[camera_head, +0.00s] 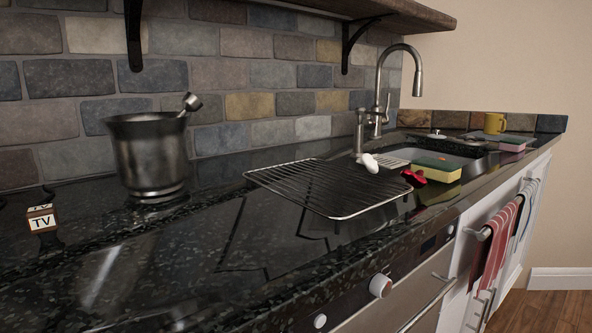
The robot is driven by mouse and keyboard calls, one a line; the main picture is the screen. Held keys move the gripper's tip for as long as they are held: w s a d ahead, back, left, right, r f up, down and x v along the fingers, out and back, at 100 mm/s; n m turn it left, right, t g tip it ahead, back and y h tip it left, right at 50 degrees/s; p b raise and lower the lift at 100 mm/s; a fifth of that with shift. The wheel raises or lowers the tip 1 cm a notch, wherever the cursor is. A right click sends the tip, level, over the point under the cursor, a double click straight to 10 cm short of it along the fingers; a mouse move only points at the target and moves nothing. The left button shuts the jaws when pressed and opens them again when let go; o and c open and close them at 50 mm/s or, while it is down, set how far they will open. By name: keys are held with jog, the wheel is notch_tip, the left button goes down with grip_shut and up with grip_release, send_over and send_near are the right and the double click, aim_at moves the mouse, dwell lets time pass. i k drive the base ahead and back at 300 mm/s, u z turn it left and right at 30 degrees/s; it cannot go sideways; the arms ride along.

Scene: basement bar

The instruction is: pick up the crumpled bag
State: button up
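A small red crumpled-looking thing (414,177) lies at the right edge of the wire rack (300,191), beside a yellow and green sponge (436,170). It may be the crumpled bag, but it is too small to tell for sure. A small white rounded thing (369,163) is at the rack's back edge, just left of it. My gripper is not in view.
The dark stone counter holds a metal bucket (150,155) with a tool in it and a small block marked TV (41,218). A shelf (400,14) overhangs. The front counter is mostly clear.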

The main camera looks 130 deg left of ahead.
aim_at(416, 179)
jog(key=u, duration=3)
jog(key=i, duration=0.45)
jog(key=u, duration=0.8)
